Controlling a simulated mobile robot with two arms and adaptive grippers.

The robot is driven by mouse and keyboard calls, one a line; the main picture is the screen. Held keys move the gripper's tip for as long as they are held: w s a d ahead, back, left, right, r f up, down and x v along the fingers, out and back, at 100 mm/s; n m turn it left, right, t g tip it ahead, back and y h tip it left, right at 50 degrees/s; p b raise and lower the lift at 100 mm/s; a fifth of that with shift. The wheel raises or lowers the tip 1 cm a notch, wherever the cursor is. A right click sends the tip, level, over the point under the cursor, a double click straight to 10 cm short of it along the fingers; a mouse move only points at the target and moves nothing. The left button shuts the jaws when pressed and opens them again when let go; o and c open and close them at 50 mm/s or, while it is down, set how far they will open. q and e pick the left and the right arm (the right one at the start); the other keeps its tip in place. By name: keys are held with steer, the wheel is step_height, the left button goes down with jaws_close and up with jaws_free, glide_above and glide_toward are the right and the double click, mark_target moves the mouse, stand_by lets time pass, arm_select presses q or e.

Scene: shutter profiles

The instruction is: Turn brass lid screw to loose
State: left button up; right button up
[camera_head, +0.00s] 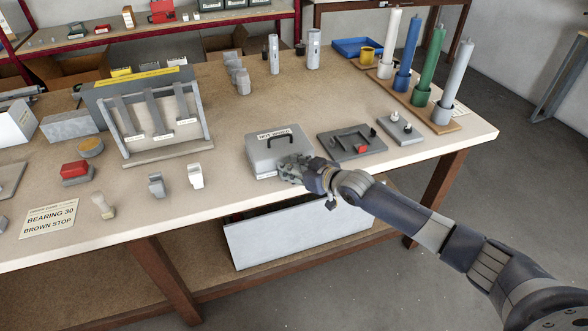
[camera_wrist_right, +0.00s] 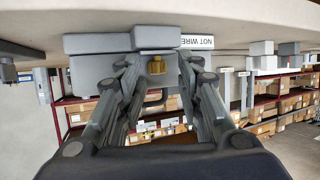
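The grey box (camera_head: 262,155) with a black handle on its lid and a "NOT WIRED" label stands near the front edge of the bench. In the right wrist view the box (camera_wrist_right: 95,68) fills the upper middle. The brass lid screw (camera_wrist_right: 157,66) shows on its front face, between my right fingers. My right gripper (camera_head: 290,168) is at the box's front right side; in the wrist view the gripper (camera_wrist_right: 157,62) is open, with a finger on each side of the screw and gaps visible. The head view hides the screw behind the gripper. My left gripper is not in view.
A dark tray (camera_head: 350,144) with a red part and a small grey block (camera_head: 400,128) lie right of the box. White and grey small fixtures (camera_head: 195,176) stand to its left. Tall coloured cylinders (camera_head: 432,70) stand at the back right. The bench front edge is close below the arm.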

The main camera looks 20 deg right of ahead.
steer(key=shift+a+m+h+p, duration=0.35)
steer(key=shift+m+h, duration=0.15)
steer(key=shift+h, duration=0.1)
steer(key=shift+f+m+t+h, duration=0.1)
steer(key=shift+m+t+h, duration=0.3)
steer(key=m+h+b, duration=0.3)
steer(key=shift+s+a+f, duration=0.15)
steer(key=shift+a, duration=0.05)
steer(key=v, duration=1.1)
steer(key=s+d+f+g+p, duration=0.1)
steer(key=s+f, duration=0.2)
steer(key=f, duration=0.7)
steer(key=s+d+f+n+g+p, duration=0.1)
steer(key=s+d+f+g, duration=0.1)
steer(key=f, duration=0.8)
steer(key=s+d+f+g+h+p, duration=0.1)
steer(key=s+f, duration=0.4)
steer(key=f, duration=0.6)
steer(key=shift+d+g+p, duration=0.35)
steer(key=shift+d+g, duration=0.25)
steer(key=shift+g, duration=0.1)
steer(key=shift+s+f, duration=0.1)
steer(key=shift+s, duration=0.05)
